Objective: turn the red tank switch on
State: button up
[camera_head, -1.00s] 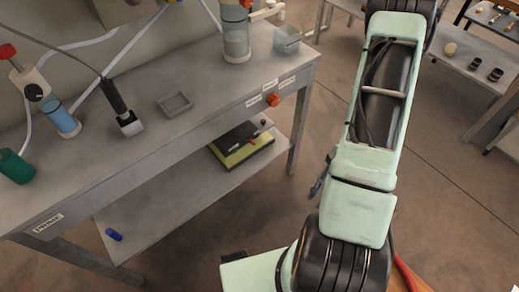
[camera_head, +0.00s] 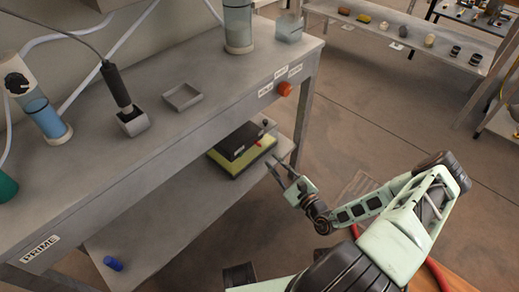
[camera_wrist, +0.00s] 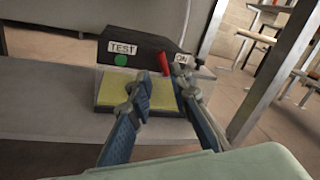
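A black box (camera_wrist: 150,52) with a TEST label, a green button (camera_wrist: 120,60) and an ON label (camera_wrist: 182,59) fills the upper middle of the wrist view. A small red lever (camera_wrist: 164,63) stands tilted on its front, between the labels. In the head view the box (camera_head: 238,140) sits on a yellow block on the lower shelf. My gripper (camera_wrist: 164,92) is open and empty, its two fingers apart in front of the box and lever. In the head view my gripper (camera_head: 281,168) is at the shelf's right end, near the box, apart from it.
An orange-red knob (camera_head: 285,88) is on the upper table's front edge, below small labels. A table leg (camera_head: 303,125) stands right of the shelf. A blue object (camera_head: 113,263) lies on the shelf's left part. Open floor (camera_head: 360,110) lies to the right.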

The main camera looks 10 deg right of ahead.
aim_at(257, 144)
jog(key=b+x, duration=0.3)
jog(key=x, duration=0.7)
jog(key=shift+f, duration=0.15)
jog(key=shift+w+a, duration=0.1)
jog(key=shift+w, duration=0.25)
jog(key=shift+c, duration=0.3)
grip_shut()
